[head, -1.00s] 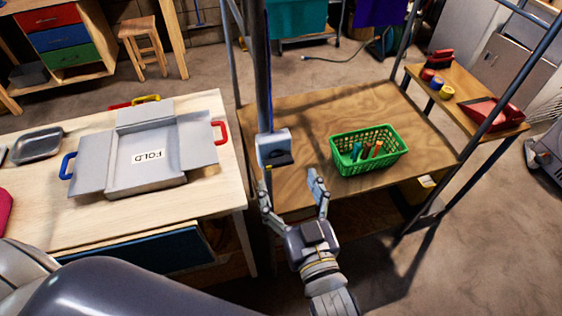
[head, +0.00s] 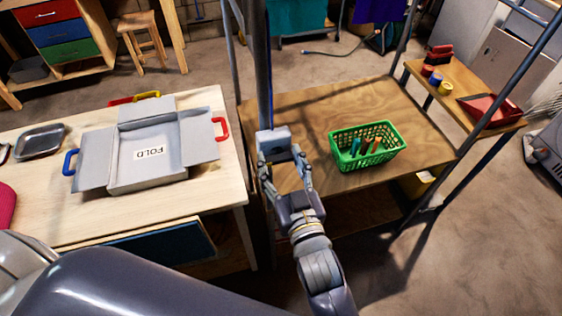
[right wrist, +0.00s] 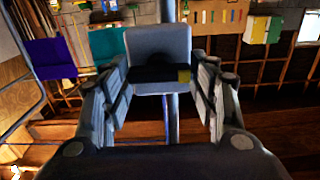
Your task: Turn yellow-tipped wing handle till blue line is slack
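A pale grey box-shaped fitting (head: 273,139) sits on the upright post beside the plywood shelf. In the right wrist view the fitting (right wrist: 160,44) faces me, with a dark wing handle (right wrist: 150,73) across its lower front. The handle's yellow tip (right wrist: 184,76) points right. In the head view the gripper hides the handle. My left gripper is out of view.
A green basket (head: 338,158) with coloured items stands on the plywood shelf (head: 315,105) to the right. The pale worktable (head: 215,190) with a grey folding board (head: 148,172) is on the left. The rack's metal posts stand close to my right gripper.

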